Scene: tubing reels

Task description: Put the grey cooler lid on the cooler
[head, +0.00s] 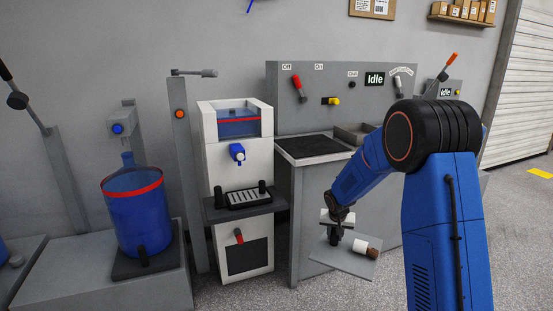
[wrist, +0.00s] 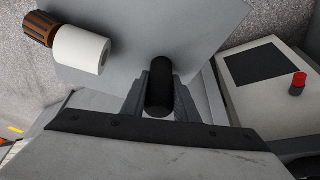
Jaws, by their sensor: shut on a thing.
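The white cooler (head: 215,170) stands upright left of the workbench. A blue, red-banded tank (head: 238,125) shows in its top opening. The flat grey lid (head: 333,262) is held low, right of the cooler and in front of the bench. My gripper (head: 335,236) is shut on the lid's black handle (wrist: 160,95). The lid is tilted in the head view. A white cylinder with a brown end (head: 365,247) shows at the lid; I cannot tell whether it is fixed. The cooler's lower front, with its red tap (wrist: 298,82), shows in the wrist view.
The grey bench (head: 335,190) with levers and an "Idle" panel stands behind my arm. A blue water bottle (head: 138,215) stands on a stand at the left. A dark shelf (head: 222,214) juts from the cooler's front. Floor is free at the right.

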